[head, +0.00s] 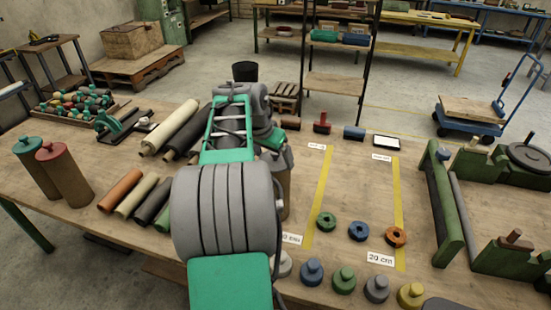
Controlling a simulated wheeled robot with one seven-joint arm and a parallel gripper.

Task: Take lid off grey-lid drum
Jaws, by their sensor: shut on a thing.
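A brown drum (285,192) stands on the workbench, largely hidden behind my arm; it appears to be the grey-lid drum. My gripper (276,155) is at the top of this drum, pointing down. Its fingers are mostly hidden by my own arm, and it is shut on what appears to be the grey lid. I cannot tell whether the lid is seated or lifted. A green-lid drum (37,168) and a red-lid drum (65,176) stand upright at the left of the bench.
Several sheet rolls (122,191) lie left of my arm. Yellow strips (320,195) mark the bench to the right, with coloured rings (358,231) and knobbed pieces (343,279) near the front. A green stand (441,200) is at the right. Bare bench shows between the strips.

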